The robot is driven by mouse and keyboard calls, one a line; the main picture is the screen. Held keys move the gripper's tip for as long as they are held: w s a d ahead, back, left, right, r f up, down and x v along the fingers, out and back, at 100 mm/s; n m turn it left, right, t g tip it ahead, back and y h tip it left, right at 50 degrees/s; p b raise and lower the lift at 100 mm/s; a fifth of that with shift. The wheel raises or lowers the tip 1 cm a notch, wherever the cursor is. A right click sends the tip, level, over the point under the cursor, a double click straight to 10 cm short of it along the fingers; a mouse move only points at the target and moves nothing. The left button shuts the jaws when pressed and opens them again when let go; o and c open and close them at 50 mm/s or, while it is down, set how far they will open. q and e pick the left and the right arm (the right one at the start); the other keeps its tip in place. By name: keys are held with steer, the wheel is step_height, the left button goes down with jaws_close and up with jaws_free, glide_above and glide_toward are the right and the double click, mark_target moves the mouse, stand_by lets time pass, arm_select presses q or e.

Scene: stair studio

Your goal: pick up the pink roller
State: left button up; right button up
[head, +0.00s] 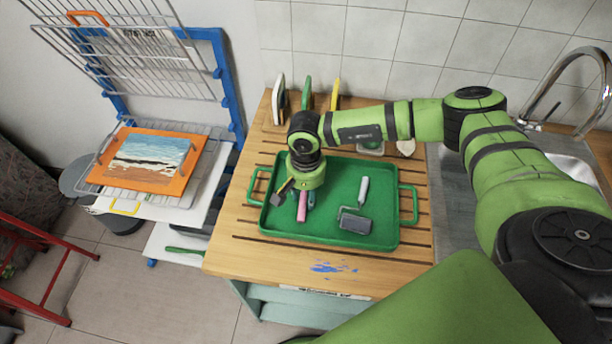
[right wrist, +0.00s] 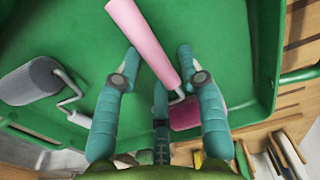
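The pink roller lies in a green tray (head: 330,233); its pink handle (head: 302,206) shows just below my right gripper in the head view. In the right wrist view the pink handle (right wrist: 143,40) runs at a slant between the fingertips, and its pink roller head (right wrist: 186,113) lies beside the right finger. My right gripper (right wrist: 158,62) is open, with teal fingers apart on either side of the handle; I cannot tell whether they touch it. In the head view the gripper (head: 301,196) partly hides the roller. My left gripper is not in view.
A grey roller (head: 355,223) lies in the tray to the right. Several upright items, one with a yellow edge (head: 335,94), stand behind the tray. A sink (head: 565,150) is at the right. A drying rack with a painting (head: 148,160) stands at the left.

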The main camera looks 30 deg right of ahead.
jaws_close()
steer(key=shift+r, duration=0.2)
